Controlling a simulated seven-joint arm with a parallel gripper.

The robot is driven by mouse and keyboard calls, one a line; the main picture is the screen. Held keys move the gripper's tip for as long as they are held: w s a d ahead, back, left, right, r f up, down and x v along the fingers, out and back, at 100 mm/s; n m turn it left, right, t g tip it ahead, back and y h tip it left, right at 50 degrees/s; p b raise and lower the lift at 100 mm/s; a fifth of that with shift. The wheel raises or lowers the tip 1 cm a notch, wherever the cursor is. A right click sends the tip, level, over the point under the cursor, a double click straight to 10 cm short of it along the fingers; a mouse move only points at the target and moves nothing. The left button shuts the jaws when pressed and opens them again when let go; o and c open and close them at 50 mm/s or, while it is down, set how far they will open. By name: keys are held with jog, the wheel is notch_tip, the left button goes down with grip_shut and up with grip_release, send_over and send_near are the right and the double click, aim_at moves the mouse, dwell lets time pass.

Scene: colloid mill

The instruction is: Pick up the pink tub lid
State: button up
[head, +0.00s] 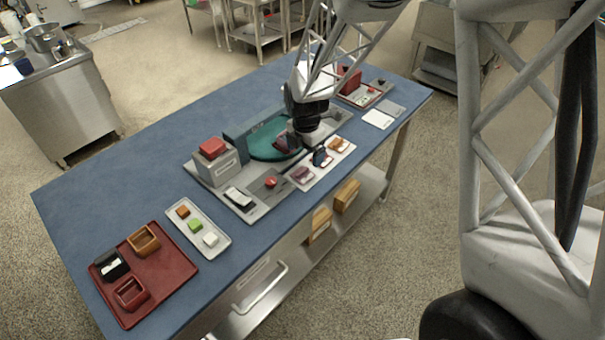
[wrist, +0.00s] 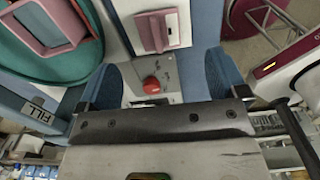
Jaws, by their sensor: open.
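In the wrist view, the pink tub lid (wrist: 156,32), a flat square plate with a raised bar handle, lies on a pale tray ahead of my gripper (wrist: 165,78). In the head view, a pinkish lid (head: 302,174) lies at the near end of a pale tray beside two other lids. My gripper (head: 306,137) hangs over the workstation, beyond that tray's near end. It is open with nothing between its fingers and apart from the lid. A pink open tub (wrist: 50,25) sits on the teal disc; my wrist partly covers it in the head view.
The teal turntable (head: 265,142) is beside my gripper. A red button (wrist: 151,86) shows between my fingers in the wrist view. A dark lid (head: 322,157) and an orange-brown lid (head: 338,144) share the pale tray. A red tray (head: 165,285) holds tubs. The blue table's far left is clear.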

aim_at(304, 171)
jog(key=shift+f, duration=0.15)
jog(key=shift+f, duration=1.2)
jog(key=shift+f, duration=0.1)
jog(key=shift+a+f, duration=0.2)
jog(key=shift+f, duration=2.3)
jog(key=c, duration=1)
